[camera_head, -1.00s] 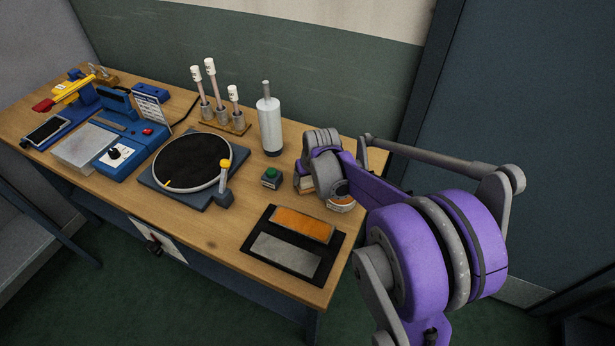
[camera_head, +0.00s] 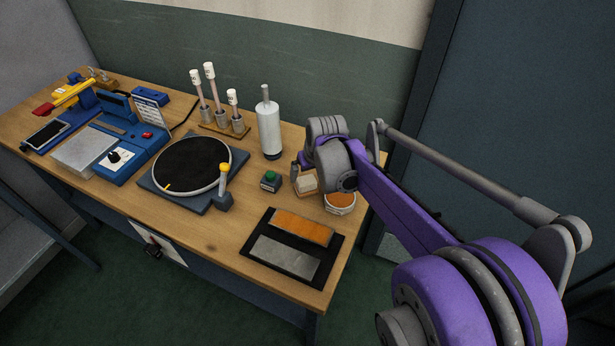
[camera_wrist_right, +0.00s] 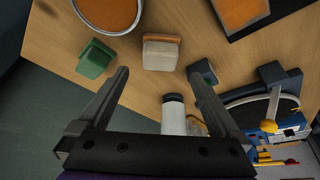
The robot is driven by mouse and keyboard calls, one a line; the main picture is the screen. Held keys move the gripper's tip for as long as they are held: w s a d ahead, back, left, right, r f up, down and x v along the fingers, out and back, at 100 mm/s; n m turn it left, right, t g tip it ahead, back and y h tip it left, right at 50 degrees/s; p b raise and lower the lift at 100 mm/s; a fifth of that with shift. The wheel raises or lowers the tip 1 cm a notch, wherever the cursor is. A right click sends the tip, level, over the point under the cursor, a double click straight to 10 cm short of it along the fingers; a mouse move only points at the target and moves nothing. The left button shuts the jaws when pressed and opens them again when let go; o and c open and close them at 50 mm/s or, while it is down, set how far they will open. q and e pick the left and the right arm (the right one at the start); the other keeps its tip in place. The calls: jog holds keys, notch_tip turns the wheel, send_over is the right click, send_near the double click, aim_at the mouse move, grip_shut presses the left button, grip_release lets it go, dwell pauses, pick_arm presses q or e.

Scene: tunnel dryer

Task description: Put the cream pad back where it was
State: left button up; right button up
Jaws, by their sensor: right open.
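The cream pad (camera_wrist_right: 162,54) rests on the wooden table, with an orange-brown layer along one side. It also shows in the head view (camera_head: 306,183), partly covered by my right wrist. My right gripper (camera_wrist_right: 160,77) is open and empty, its fingertips apart from the pad, which lies ahead of the gap between them. A green pad (camera_wrist_right: 95,58) sits close beside one fingertip. My left gripper is not in view. In the head view my right fingers are mostly hidden behind the wrist.
A bowl with orange filling (camera_head: 340,203) stands near the pads. A green button box (camera_head: 270,181), white bottle (camera_head: 268,130) and black turntable (camera_head: 192,165) stand to the left. A black tray (camera_head: 252,247) with orange and grey plates lies in front. Bare table lies between them.

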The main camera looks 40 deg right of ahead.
jog(key=d+v, duration=0.1)
jog(key=v, duration=0.4)
jog(key=s+a+f+n, duration=0.1)
jog(key=s+a+f, duration=0.1)
jog(key=s+a, duration=0.3)
jog(key=s+a+f+n+y, duration=0.1)
jog(key=s+a+f, duration=0.2)
jog(key=s+a, duration=0.2)
jog(key=s+a+f+n+t, duration=0.1)
jog(key=s+a+f, duration=0.1)
jog(key=s+a, duration=0.3)
jog(key=shift+a+f+n, duration=0.1)
jog(key=shift+a+n, duration=0.05)
jog(key=shift+a, duration=0.95)
jog(key=shift+a+f+n, duration=0.15)
jog(key=shift+a, duration=0.9)
